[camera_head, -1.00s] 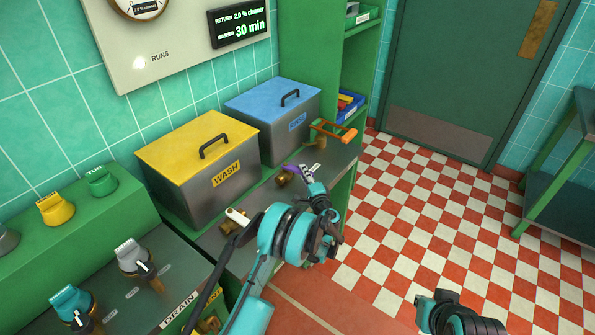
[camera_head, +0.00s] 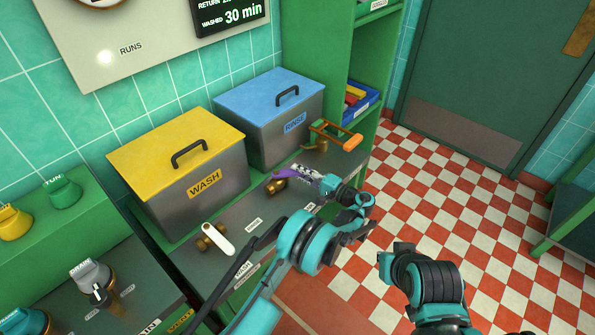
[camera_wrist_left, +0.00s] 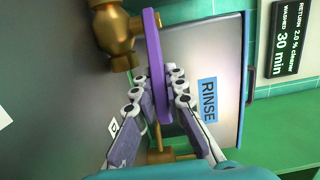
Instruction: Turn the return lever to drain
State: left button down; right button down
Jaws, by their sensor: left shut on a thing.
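A purple lever (camera_head: 285,173) sits on a brass valve (camera_head: 275,186) on the grey counter, in front of the two bins. My left gripper (camera_head: 303,174) reaches it from the right. In the left wrist view, my left gripper (camera_wrist_left: 160,100) is shut on the purple lever (camera_wrist_left: 153,50), with one finger on each side of it. The brass valve (camera_wrist_left: 113,32) is beside the lever there. The fingers hide part of the lever, and I cannot read the small label near it.
A white lever (camera_head: 218,239) stands left of the purple one, and an orange lever (camera_head: 338,136) right. Behind are the yellow-lidded wash bin (camera_head: 190,170) and blue-lidded rinse bin (camera_head: 285,120). Several knobs stand at left. The checkered floor (camera_head: 450,200) is clear at right.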

pick_arm(q)
jog(key=shift+w+g, duration=0.15)
jog(key=shift+g, duration=0.15)
jog(key=c, duration=1.6)
grip_release()
jog(key=shift+o, duration=0.2)
jog(key=shift+v, duration=3.7)
